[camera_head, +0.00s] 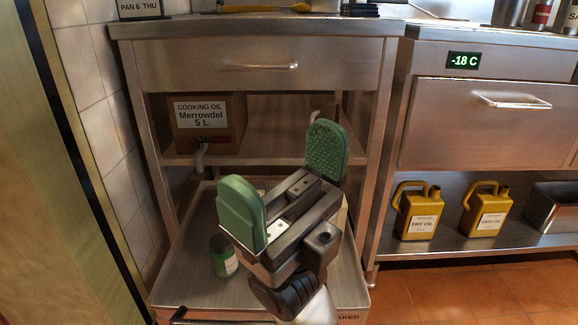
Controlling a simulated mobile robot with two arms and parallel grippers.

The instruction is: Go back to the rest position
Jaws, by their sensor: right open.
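My right gripper (283,180) shows in the middle of the head view, with two green padded fingers spread wide apart. It is open and nothing is between the fingers. It hangs in front of the steel cabinet and over the metal tray (190,275), hiding part of the tray. My left gripper does not show.
A cooking oil box (208,120) with a tap stands on the shelf. A green can (223,256) stands in the tray. The drawer (260,65) above is shut. Yellow oil jugs (418,212) stand on the right shelf. Tiled floor (450,295) at the lower right is clear.

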